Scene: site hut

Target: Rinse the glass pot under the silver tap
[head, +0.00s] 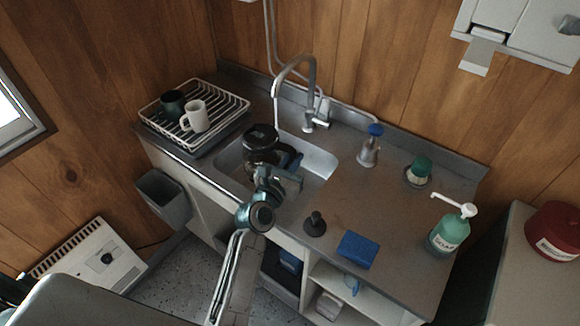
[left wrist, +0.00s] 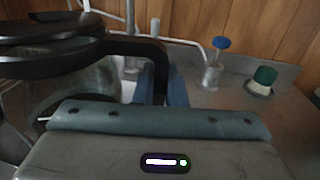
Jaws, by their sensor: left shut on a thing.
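The glass pot (head: 261,137), with a black top and handle, is held upright over the sink basin (head: 318,163). In the left wrist view its glass body (left wrist: 88,85) shows under the black rim. My left gripper (head: 285,178) is shut on the pot's black handle, which runs between the blue fingers (left wrist: 165,88). The silver tap (head: 312,75) arches over the basin behind the pot. A thin pale line, like running water, drops from its spout to the pot's far right edge; whether it enters the pot I cannot tell. My right gripper is not in view.
A dish rack (head: 228,112) with a white mug (head: 194,117) and a dark mug (head: 172,103) stands left of the sink.

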